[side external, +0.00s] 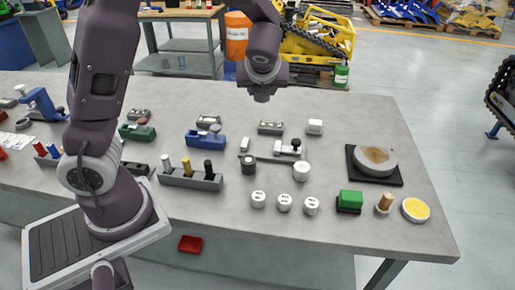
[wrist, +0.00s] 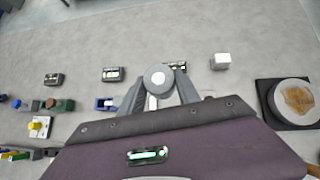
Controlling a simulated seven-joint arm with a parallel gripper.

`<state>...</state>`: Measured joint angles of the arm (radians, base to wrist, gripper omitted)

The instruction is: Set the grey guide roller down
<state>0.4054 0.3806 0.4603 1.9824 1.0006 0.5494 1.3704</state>
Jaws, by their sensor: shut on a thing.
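My gripper (side external: 262,96) hangs high above the back part of the grey table, pointing down. In the wrist view its two grey fingers (wrist: 159,88) are shut on a round grey piece with a pale disc on top, which I take to be the grey guide roller (wrist: 158,77). The roller is clear of the table. In the side view it is too small and dark to tell apart from the fingertips. Below and in front stands a grey bracket (side external: 268,158) with a dark cylinder (side external: 249,166) at its left and a white one (side external: 301,171) at its right.
A white block (side external: 315,127) and small grey trays (side external: 270,128) stand along the back. A black plate (side external: 391,178) with a round disc lies at right. White rollers (side external: 284,203), a green block (side external: 350,199) and a yellow disc (side external: 416,210) stand in front. Bare table (side external: 360,112) shows at back right.

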